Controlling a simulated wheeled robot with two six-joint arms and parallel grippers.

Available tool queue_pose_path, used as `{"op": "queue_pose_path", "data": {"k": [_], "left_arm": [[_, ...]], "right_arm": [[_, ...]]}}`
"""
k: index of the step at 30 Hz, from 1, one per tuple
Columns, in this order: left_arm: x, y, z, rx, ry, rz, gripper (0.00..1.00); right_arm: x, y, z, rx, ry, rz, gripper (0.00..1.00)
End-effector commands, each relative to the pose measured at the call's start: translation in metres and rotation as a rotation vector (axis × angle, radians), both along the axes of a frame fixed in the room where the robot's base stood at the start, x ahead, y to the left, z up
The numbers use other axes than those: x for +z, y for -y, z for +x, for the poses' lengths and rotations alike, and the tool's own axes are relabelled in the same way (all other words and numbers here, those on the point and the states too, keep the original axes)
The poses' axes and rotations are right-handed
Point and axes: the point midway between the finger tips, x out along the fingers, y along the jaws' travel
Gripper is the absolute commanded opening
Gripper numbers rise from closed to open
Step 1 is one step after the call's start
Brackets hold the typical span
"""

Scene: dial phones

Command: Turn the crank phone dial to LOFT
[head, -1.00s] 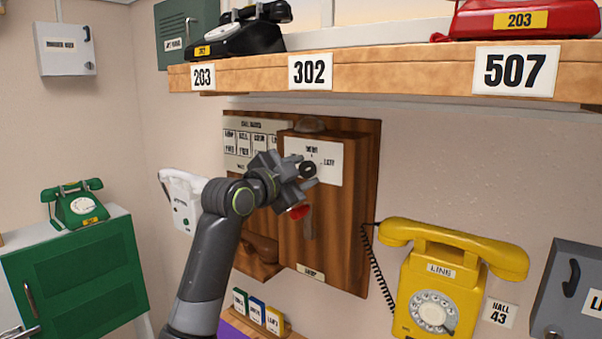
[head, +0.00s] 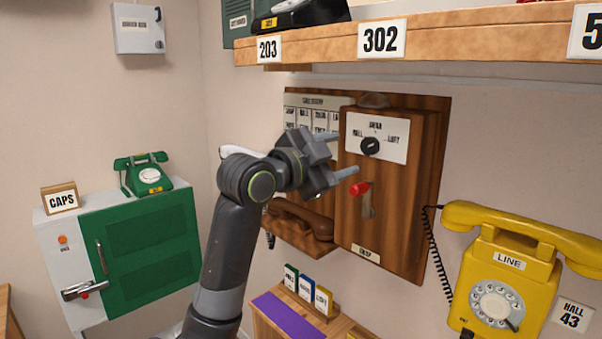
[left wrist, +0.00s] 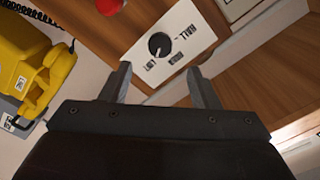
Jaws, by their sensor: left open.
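The wooden crank phone (head: 425,165) hangs on the wall in the middle of the head view. Its white dial plate (head: 397,124) carries a black knob (head: 370,146), with HALL at left, a blurred label on top and LOFT at right. The knob also shows in the left wrist view (left wrist: 160,44), beyond the fingertips; its exact pointing is too small to tell. A red-handled crank (head: 360,188) sits below the plate. My left gripper (head: 345,153) is open and empty, just left of the knob and apart from it. My right gripper is not in view.
A shelf (head: 450,38) with number cards juts out above the crank phone. A yellow phone (head: 500,280) is at right, a brown handset (head: 303,215) at the phone's lower left. A green cabinet (head: 150,245) with a green phone (head: 145,174) stands at left.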

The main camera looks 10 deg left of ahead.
Motion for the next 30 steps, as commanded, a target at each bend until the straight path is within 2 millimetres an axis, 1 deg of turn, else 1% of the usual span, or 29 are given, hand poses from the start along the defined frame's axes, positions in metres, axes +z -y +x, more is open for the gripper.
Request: {"op": "queue_pose_path", "data": {"k": [1, 9, 15, 22, 28, 30], "left_arm": [[-0.003, -0.007, -0.008, 0.003, 0.004, 0.003, 0.55], [-0.002, -0.038, -0.051, 0.003, 0.004, 0.004, 0.55], [-0.001, -0.051, -0.069, 0.001, 0.000, 0.002, 0.55], [-0.001, -0.054, -0.075, 0.001, -0.002, 0.001, 0.55], [-0.001, -0.054, -0.074, 0.000, -0.003, 0.001, 0.55], [-0.005, -0.055, -0.071, 0.005, -0.013, -0.005, 0.55]], "right_arm": [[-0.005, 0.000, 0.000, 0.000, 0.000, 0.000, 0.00], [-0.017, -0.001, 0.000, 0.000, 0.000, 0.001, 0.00], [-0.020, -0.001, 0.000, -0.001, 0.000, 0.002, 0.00], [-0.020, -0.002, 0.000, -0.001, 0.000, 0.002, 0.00], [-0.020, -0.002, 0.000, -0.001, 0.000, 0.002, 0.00], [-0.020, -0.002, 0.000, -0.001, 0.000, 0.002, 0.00]]}}
